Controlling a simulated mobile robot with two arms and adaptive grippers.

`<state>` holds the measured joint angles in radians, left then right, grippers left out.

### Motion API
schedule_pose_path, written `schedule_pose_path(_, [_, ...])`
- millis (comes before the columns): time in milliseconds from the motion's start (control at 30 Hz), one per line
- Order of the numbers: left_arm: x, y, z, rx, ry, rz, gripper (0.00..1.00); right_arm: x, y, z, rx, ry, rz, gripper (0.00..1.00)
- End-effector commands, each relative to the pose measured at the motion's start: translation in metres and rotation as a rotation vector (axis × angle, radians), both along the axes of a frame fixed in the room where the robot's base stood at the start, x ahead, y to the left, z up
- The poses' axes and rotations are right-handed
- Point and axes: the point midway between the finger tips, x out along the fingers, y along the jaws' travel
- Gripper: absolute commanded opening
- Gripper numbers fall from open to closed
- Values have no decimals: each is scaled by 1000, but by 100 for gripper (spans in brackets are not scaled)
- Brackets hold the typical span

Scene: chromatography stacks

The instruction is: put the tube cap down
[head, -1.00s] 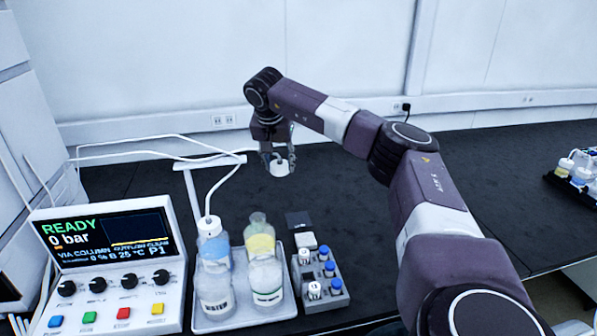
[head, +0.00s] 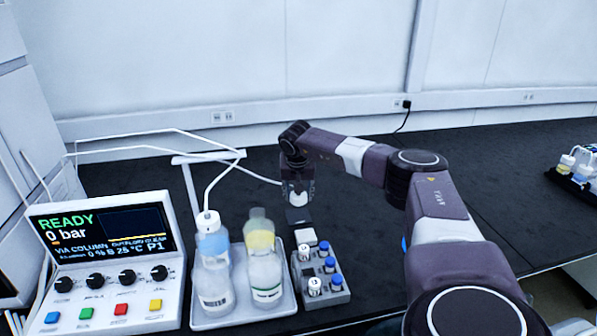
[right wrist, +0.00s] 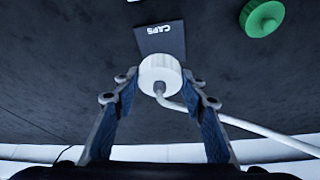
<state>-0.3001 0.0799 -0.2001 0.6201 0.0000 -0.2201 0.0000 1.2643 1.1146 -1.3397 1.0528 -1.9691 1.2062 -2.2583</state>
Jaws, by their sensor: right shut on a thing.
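The tube cap (right wrist: 160,72) is white and round, with a white tube (right wrist: 250,125) leading off it. My right gripper (right wrist: 161,88) is shut on it, one finger at each side. In the head view the right gripper (head: 298,190) points down with the cap (head: 298,198) between its fingers. Just in front is a dark pad (head: 299,216), marked CAPS in the right wrist view (right wrist: 163,38). There the cap overlaps one edge of the pad. I cannot tell whether it touches the pad. My left gripper is not in view.
A vial rack (head: 340,298) stands in front of the pad. Left of it a white tray (head: 245,318) holds bottles. A control unit (head: 110,265) stands at far left. A green cap (right wrist: 262,18) shows in the right wrist view.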

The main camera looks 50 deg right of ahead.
Motion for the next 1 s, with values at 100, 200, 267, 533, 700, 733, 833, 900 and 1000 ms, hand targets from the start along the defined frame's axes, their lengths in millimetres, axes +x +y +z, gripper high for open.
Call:
schedule_pose_path(100, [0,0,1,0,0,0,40,0,0,-18,0,1,-1,14])
schedule_pose_path(200, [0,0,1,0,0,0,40,0,0,-23,1,-1,-1,14])
schedule_pose_path(267, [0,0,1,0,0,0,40,0,0,-27,0,0,-1,14])
schedule_pose_path(533, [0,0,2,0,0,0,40,0,0,-64,-1,1,0,14])
schedule_pose_path(700, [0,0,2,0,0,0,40,0,0,-66,-1,-1,-1,14])
schedule_pose_path(733, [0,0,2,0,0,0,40,0,0,-66,-1,-1,-1,14])
schedule_pose_path(833, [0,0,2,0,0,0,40,0,0,-67,-1,-1,-1,14])
schedule_pose_path(900, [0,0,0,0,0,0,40,0,0,-70,-1,-1,-1,14])
schedule_pose_path(1000, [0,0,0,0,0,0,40,0,0,-70,0,0,-1,45])
